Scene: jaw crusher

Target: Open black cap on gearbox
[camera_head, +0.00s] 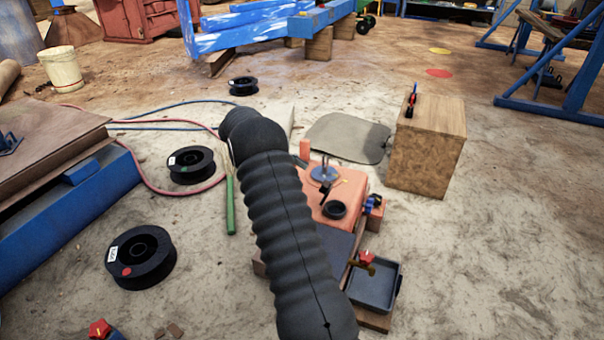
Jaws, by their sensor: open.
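A grey-blue disc (323,173) with thin upright rods is further back on the same top. A small dark piece lies between the disc and the cap; I cannot tell what it is. My arm rises from the bottom centre and bends at the upper left of the gearbox. My gripper does not show; the arm's sleeve covers that area.
A dark tray (375,286) and a brass tap with a red handle (366,258) are in front of the gearbox. A wooden box (428,150) stands to its right. Black spools (140,258) and a green rod (230,205) lie left. The floor at lower right is clear.

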